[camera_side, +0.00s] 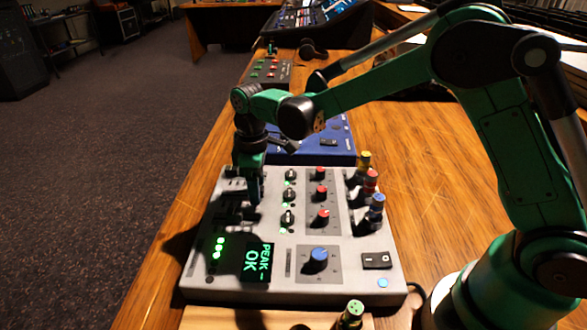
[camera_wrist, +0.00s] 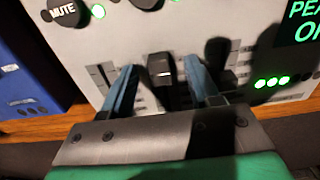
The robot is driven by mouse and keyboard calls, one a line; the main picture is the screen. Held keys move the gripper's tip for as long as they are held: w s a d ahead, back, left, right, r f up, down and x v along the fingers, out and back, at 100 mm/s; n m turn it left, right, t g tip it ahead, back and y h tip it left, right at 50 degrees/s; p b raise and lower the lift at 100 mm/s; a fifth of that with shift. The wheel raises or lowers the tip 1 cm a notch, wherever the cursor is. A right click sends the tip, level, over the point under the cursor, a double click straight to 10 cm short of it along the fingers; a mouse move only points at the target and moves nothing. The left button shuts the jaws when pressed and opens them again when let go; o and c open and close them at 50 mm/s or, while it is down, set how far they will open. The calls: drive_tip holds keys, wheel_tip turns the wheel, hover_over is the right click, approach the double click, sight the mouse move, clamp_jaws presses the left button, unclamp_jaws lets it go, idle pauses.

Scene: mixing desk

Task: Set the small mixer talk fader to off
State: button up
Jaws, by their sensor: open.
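The small grey mixer (camera_side: 342,280) lies on the wooden desk, and its panel fills the wrist view (camera_wrist: 95,45). My gripper (camera_side: 254,203) points down over the fader area at its left. In the wrist view my gripper (camera_wrist: 160,66) is open, with one finger on each side of a black fader cap (camera_wrist: 160,68). The cap stands between the fingers with gaps visible; contact is not clear. No label reading talk is legible, so I cannot confirm which fader this is. A dark shape beside the right finger may be another cap or shadow.
The mixer display (camera_side: 256,262) reads "PEAK - OK" beside green lights (camera_side: 219,247). Red knobs (camera_side: 321,193), a blue knob (camera_side: 318,258), a rocker switch (camera_side: 376,261) and upright coloured plugs (camera_side: 370,182) stand to the right. A blue box (camera_side: 300,155) lies behind.

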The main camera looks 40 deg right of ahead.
drive_tip(key=shift+c, duration=0.2)
clamp_jaws()
drive_tip(key=shift+a, duration=0.1)
idle(1.0)
